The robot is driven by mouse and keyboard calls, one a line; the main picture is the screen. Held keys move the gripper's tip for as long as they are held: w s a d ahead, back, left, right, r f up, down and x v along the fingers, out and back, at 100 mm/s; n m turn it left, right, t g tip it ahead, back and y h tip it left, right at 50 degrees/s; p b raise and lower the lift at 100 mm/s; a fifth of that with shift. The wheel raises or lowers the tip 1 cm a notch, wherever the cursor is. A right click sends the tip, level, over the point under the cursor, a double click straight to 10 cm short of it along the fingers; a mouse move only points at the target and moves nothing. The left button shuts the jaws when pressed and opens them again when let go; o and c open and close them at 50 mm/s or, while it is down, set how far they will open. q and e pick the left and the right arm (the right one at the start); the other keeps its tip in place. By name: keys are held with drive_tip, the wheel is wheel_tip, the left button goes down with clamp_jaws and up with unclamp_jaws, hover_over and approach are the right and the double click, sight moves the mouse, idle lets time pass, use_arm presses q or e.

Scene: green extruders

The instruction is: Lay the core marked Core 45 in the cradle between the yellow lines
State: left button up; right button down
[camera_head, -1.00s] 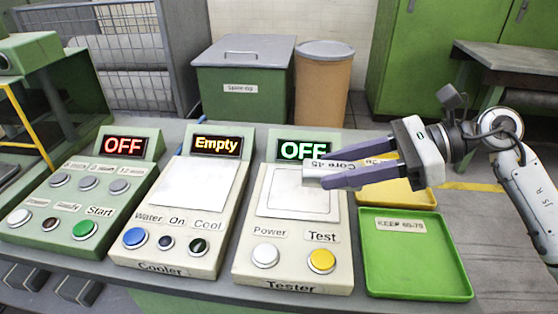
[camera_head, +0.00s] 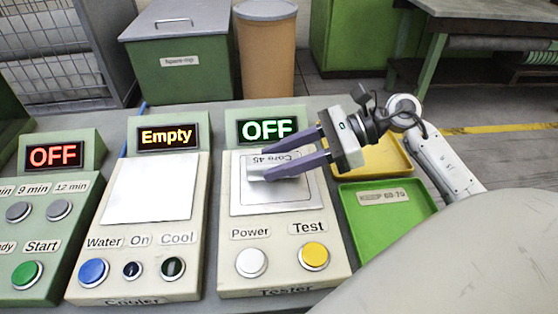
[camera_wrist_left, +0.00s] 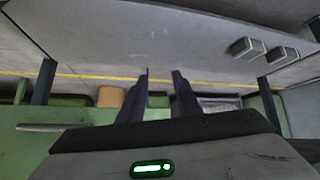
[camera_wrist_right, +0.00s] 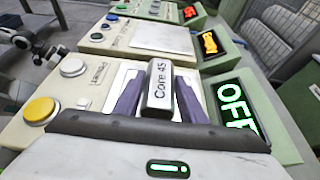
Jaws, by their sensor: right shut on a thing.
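The core marked Core 45 (camera_head: 260,170) is a silver-grey block with a white label. My right gripper (camera_head: 282,160) is shut on it, over the square plate of the Tester (camera_head: 285,210). In the right wrist view the core (camera_wrist_right: 160,88) sits between the two dark purple fingers, its label facing the camera. I cannot tell whether the core touches the plate. My left gripper (camera_wrist_left: 163,88) shows in the left wrist view with its fingers apart and nothing between them. No cradle between yellow lines can be made out.
The Cooler (camera_head: 125,240), its display reading Empty, stands left of the Tester. The Tester display (camera_head: 265,127) reads OFF. A green tray (camera_head: 385,225) and a yellow tray (camera_head: 380,155) lie to its right. A grey-lidded green bin (camera_head: 180,65) and brown drum (camera_head: 266,60) stand behind.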

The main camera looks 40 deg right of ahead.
drive_tip(key=shift+f, duration=0.35)
drive_tip(key=c, duration=1.6)
unclamp_jaws()
drive_tip(key=shift+f, duration=0.15)
drive_tip(key=o, duration=0.5)
